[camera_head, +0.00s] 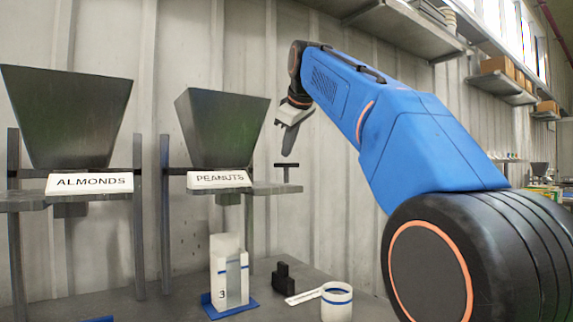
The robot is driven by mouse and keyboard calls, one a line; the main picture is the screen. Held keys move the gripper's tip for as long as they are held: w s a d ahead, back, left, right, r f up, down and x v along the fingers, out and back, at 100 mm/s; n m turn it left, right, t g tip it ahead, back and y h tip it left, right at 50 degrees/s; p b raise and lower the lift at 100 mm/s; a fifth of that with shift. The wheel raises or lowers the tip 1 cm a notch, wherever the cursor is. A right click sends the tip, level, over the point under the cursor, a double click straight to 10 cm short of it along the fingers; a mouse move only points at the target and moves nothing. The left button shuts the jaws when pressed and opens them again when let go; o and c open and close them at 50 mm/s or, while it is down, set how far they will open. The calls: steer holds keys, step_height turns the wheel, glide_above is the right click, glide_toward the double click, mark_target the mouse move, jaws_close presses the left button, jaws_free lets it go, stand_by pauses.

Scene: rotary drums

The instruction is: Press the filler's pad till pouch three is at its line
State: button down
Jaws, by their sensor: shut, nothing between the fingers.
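The filler is a dark hopper (222,128) labelled PEANUTS on a grey stand, with a spout under it. Its pad (287,165) is a small dark T-shaped plunger on the shelf at the right. My gripper (289,153) is shut and empty, pointing down just above the pad; a small gap seems to show, but I cannot be sure of it. Pouch three (219,285), white and marked 3, stands upright under the spout on a blue mat (247,309). Its front has a greyish window with a blue line across it. The fill level inside is too small to tell.
A second hopper (68,115) labelled ALMONDS stands at the left. Right of the pouch are a black block (283,279), a white scoop (304,296) and a white cup (336,304) with a blue band. Shelves with boxes are at upper right.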

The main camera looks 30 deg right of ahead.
steer(key=shift+f, duration=0.1)
steer(key=shift+f, duration=0.3)
steer(key=shift+f, duration=1.65)
stand_by(2.2)
steer(key=shift+r, duration=2.05)
steer(key=shift+r, duration=2.5)
